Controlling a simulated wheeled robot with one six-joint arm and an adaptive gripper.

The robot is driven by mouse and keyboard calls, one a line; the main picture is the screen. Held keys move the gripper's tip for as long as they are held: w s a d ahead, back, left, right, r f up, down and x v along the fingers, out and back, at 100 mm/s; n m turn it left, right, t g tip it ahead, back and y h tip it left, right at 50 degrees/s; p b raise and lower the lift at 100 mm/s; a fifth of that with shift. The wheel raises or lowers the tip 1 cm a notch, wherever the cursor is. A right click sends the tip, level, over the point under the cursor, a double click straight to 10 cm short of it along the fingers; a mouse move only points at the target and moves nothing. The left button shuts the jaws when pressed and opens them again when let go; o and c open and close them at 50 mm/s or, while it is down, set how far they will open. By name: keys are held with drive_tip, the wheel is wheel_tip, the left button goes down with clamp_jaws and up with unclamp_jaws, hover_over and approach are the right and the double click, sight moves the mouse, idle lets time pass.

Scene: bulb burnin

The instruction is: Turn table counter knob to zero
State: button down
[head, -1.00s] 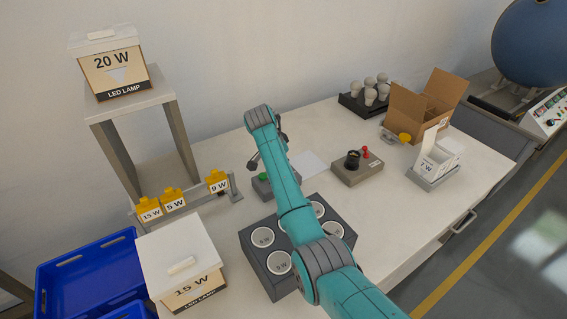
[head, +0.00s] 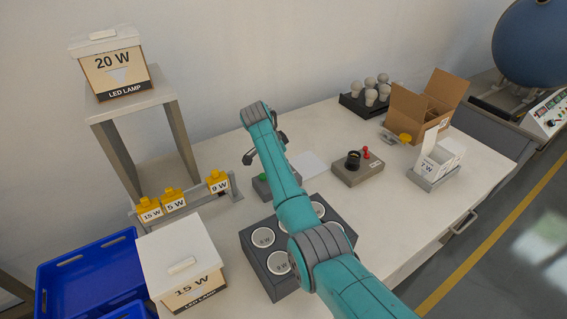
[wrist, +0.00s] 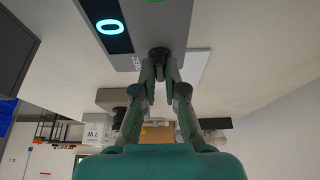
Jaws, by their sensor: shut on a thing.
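The table counter (head: 261,187) is a small grey box with a green button, partly hidden behind my arm in the head view. In the wrist view the counter (wrist: 172,22) is close, its dark display showing a glowing cyan 0. Its dark knob (wrist: 158,53) sits at the box's edge beside small lettering. My gripper (wrist: 160,68) is shut on the knob, with a fingertip on each side. In the head view the fingertips and the knob are hidden or too small to tell.
A grey tray with round sockets (head: 249,238) stands under my arm. A box with a black socket and red lever (head: 365,172) is to the right. The 15 W box (head: 180,249) and a rail with yellow-topped holders (head: 172,200) are left. Bare tabletop (head: 400,208) lies front right.

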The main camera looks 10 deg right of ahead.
drive_tip(key=c, duration=1.2)
unclamp_jaws()
drive_tip(key=shift+c, duration=0.2)
drive_tip(key=v, duration=1.2)
